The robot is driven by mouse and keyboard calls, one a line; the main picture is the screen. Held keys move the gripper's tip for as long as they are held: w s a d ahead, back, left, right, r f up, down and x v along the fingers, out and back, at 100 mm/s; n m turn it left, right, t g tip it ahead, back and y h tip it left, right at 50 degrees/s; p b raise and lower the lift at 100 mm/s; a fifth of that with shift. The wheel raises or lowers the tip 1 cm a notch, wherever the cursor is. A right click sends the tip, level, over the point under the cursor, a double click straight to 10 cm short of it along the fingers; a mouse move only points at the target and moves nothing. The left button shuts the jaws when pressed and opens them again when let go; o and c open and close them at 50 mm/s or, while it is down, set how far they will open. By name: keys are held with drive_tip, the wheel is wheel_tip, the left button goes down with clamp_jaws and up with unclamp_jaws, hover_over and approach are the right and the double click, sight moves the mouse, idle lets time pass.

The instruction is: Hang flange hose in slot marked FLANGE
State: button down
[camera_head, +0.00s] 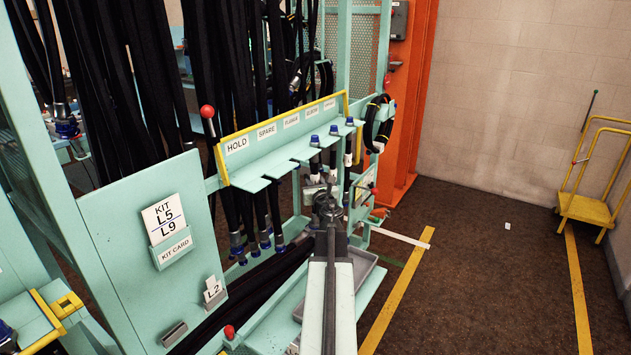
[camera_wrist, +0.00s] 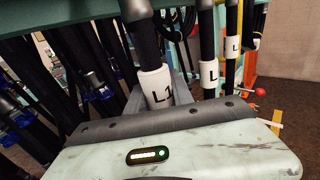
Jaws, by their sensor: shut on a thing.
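A black hose with a white sleeve marked L1 (camera_wrist: 157,86) stands upright between the jaws of my gripper (camera_wrist: 160,104) in the wrist view. In the head view my gripper (camera_head: 326,196) is below the slotted shelf and hides part of the hose. The labelled shelf (camera_head: 278,160) reads HOLD, SPARE, FLANGE (camera_head: 291,121), ELBOW and a fifth label too small to read. The nearest blue-capped hose end (camera_head: 314,141) stands at the shelf's front edge, apparently at the FLANGE slot and in line with my gripper. I cannot tell whether it is fully seated.
Two other blue-capped hoses (camera_head: 334,131) hang in the slots to the right; their white sleeves (camera_wrist: 209,74) are close beside my gripper. The HOLD and SPARE slots look empty. A grey tray (camera_head: 364,268) lies below my arm. Black hoses hang behind the shelf.

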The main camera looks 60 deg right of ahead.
idle(0.4)
drive_tip(key=c, duration=1)
unclamp_jaws()
drive_tip(key=shift+c, duration=0.2)
drive_tip(key=shift+s+a, duration=0.1)
drive_tip(key=v, duration=0.7)
drive_tip(key=shift+s+a, duration=0.2)
drive_tip(key=shift+a, duration=0.05)
